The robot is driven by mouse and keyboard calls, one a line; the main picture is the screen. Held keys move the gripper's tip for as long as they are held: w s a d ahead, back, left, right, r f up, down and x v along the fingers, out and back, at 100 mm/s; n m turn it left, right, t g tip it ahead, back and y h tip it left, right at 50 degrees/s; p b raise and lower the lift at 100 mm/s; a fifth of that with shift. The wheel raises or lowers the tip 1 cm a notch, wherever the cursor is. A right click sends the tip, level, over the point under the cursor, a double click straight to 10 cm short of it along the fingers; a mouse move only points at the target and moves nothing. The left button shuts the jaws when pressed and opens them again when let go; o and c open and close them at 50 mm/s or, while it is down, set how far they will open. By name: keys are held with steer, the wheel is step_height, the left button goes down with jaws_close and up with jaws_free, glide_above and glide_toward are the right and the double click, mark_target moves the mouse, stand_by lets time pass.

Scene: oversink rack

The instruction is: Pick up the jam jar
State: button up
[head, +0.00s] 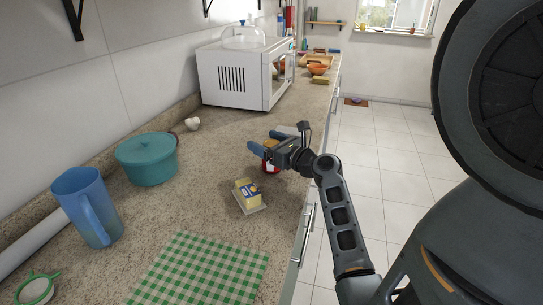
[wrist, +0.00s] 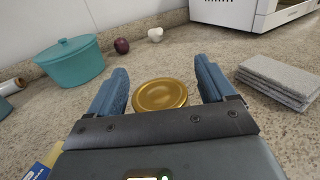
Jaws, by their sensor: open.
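The jam jar stands on the granite counter. In the head view its red side (head: 268,168) shows below my gripper (head: 260,151), and my fingers hide much of it. In the wrist view its round gold lid (wrist: 160,94) sits between the two blue fingers of my gripper (wrist: 163,80). The fingers are open, one on each side of the lid, with a gap visible on both sides. The jar is upright.
A butter pack on a dish (head: 248,195) lies in front of the jar. Grey folded cloths or slabs (wrist: 280,80) lie close at right. A teal pot (head: 147,158), a blue pitcher (head: 87,207) and a white microwave (head: 243,75) stand further off.

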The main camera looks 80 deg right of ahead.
steer(key=shift+c, duration=0.2)
steer(key=c, duration=1.3)
